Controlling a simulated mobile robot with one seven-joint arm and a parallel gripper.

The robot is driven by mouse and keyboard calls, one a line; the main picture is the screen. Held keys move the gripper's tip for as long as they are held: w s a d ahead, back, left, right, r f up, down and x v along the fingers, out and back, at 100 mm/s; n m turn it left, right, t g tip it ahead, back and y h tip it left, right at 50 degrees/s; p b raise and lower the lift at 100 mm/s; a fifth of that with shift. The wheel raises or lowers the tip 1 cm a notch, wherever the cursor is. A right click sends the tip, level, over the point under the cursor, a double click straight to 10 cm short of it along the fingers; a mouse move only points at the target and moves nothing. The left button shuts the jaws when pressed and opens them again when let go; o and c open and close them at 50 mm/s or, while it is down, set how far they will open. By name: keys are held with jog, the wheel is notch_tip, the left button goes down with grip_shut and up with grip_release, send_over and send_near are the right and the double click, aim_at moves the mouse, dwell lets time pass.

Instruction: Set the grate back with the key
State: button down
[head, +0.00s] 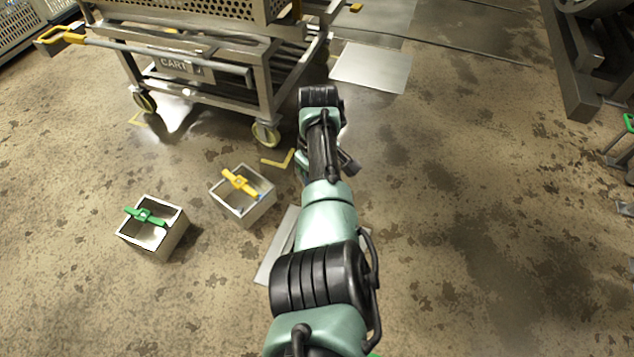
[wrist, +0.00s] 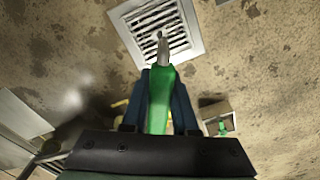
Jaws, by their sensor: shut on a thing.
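In the wrist view my gripper (wrist: 164,88) is shut on a key with a green handle (wrist: 158,112) and a grey metal tip (wrist: 163,48). The tip points away from the gripper and overlaps the near side of a pale slatted grate (wrist: 158,28) in a light square frame (wrist: 195,40) on the floor. I cannot tell whether the tip touches the grate, or whether the grate sits flush. In the head view my arm hides the gripper's jaws and the key, and I cannot make out the grate.
Two open boxes stand on the floor, one with a green handle (head: 145,215) and one with a yellow handle (head: 240,182). A wheeled cart (head: 190,65) stands at the back left. Flat plates lie at the back (head: 372,66) and beside my arm (head: 277,250). Floor to the right is mostly clear.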

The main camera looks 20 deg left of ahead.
jog(key=shift+w+f+b, duration=0.15)
jog(key=shift+f+b, duration=0.9)
jog(key=shift+b, duration=0.15)
dwell(0.6)
jog(key=m, duration=0.2)
jog(key=m+p, duration=0.1)
jog(key=m, duration=0.1)
jog(key=shift+s+a+f, duration=0.1)
jog(key=shift+s, duration=0.2)
dwell(0.3)
jog(key=shift+w, duration=0.1)
dwell(0.4)
jog(key=shift+a+m, duration=0.1)
jog(key=shift+m, duration=1)
